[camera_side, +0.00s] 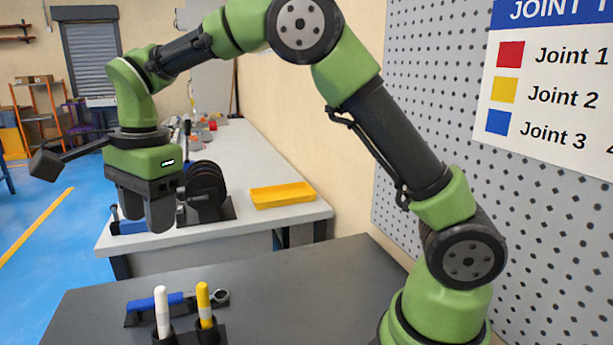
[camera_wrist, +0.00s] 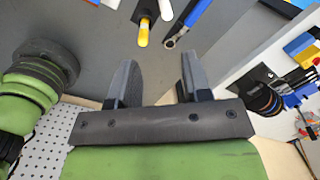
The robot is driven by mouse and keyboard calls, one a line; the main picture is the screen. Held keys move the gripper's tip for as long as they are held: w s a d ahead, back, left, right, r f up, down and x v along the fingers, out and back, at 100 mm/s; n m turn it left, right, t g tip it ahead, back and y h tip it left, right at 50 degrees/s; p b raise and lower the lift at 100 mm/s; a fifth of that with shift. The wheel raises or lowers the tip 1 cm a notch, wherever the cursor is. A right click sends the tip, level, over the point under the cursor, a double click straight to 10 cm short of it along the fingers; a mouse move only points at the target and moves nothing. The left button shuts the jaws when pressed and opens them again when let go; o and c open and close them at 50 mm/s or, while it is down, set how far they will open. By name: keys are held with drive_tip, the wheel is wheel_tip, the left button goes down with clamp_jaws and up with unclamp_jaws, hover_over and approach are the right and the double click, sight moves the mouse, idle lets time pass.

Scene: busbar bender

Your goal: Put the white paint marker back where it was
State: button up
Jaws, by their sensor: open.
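The white paint marker (camera_side: 162,308) stands upright in a black cup holder at the front of the dark table in the side view. A yellow marker (camera_side: 204,303) stands in the cup beside it, to the right. The wrist view shows the white marker (camera_wrist: 166,9) and the yellow marker (camera_wrist: 143,31) at its top edge, beyond my fingertips. My gripper (camera_side: 147,214) is open and empty, raised above and apart from the markers in the side view. Its two fingers (camera_wrist: 157,68) are spread in the wrist view. The marker's lower end is hidden in the cup.
A blue-handled wrench (camera_side: 177,300) lies on a rest just behind the markers. A white bench (camera_side: 262,220) behind carries a yellow tray (camera_side: 283,195) and a black round device (camera_side: 206,187). A perforated wall panel (camera_side: 430,120) stands at right. The dark table's right part is clear.

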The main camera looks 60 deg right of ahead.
drive_tip(key=s+d+r+n+t+y, duration=0.1)
drive_tip(key=s+d+r+n+t, duration=0.25)
drive_tip(key=s+r+n, duration=0.5)
drive_tip(key=s+d+f+n+t, duration=0.2)
drive_tip(key=s+n, duration=0.4)
drive_tip(key=s, duration=0.8)
drive_tip(key=shift+d+t, duration=0.15)
drive_tip(key=shift+t, duration=0.3)
